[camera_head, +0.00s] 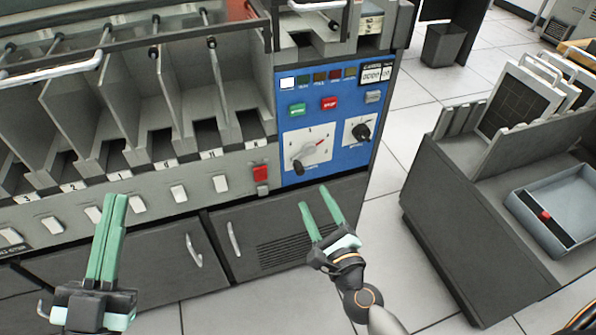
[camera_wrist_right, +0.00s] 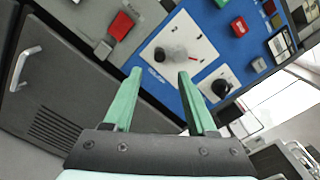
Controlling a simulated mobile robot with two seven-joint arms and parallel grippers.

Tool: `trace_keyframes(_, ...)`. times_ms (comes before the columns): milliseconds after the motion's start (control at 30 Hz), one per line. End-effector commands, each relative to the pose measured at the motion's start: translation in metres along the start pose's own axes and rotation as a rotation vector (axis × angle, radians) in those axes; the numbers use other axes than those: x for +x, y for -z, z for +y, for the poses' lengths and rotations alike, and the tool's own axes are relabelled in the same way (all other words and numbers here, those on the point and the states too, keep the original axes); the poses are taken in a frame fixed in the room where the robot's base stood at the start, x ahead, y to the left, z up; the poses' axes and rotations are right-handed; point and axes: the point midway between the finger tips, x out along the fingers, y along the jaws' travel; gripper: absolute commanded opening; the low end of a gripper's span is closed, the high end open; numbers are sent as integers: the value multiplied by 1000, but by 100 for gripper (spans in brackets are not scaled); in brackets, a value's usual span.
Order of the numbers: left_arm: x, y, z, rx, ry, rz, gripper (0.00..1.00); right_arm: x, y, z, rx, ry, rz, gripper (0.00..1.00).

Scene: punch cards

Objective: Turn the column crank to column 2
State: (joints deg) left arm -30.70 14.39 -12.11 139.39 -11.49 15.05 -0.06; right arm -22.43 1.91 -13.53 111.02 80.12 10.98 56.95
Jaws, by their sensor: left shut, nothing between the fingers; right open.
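The column crank is a grey disc with a dark knob on a white numbered dial plate (camera_head: 319,140), low on the blue control panel (camera_head: 335,180) in the head view. Its dark knob (camera_head: 298,167) points to the lower left. The crank (camera_wrist_right: 172,53) also shows in the right wrist view, ahead of the fingers. My right gripper (camera_head: 321,201) is open and empty, below and in front of the panel, apart from the crank. My left gripper (camera_head: 115,200) is shut and empty in front of the sorter pockets at the left. The dial numbers are too small to read surely.
A smaller black knob (camera_head: 361,131) sits right of the crank. Green (camera_head: 297,109) and red (camera_head: 329,103) buttons are above it. A red switch (camera_head: 260,173) is to its left. A dark cart (camera_head: 470,230) with a grey tray (camera_head: 530,225) stands at the right.

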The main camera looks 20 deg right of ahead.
Motion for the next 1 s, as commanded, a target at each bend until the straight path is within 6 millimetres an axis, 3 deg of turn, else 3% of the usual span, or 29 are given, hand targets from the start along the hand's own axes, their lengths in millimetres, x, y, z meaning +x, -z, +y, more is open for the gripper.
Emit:
trace_keyframes(267, -8, -44, 3, -54, 8, -187, 0, 56, -2, -2, -1, 2, -2, 57)
trace_keyframes(500, -10, -52, 5, -62, 8, -216, 0, 89, 0, 0, -3, -1, -1, 57)
trace_keyframes(967, -10, -51, 4, -61, 9, -213, 0, 101, 0, 0, -4, -1, -1, 57)
trace_keyframes(1000, -10, -51, 4, -61, 9, -213, 0, 101, 0, 0, -4, -1, -1, 54)
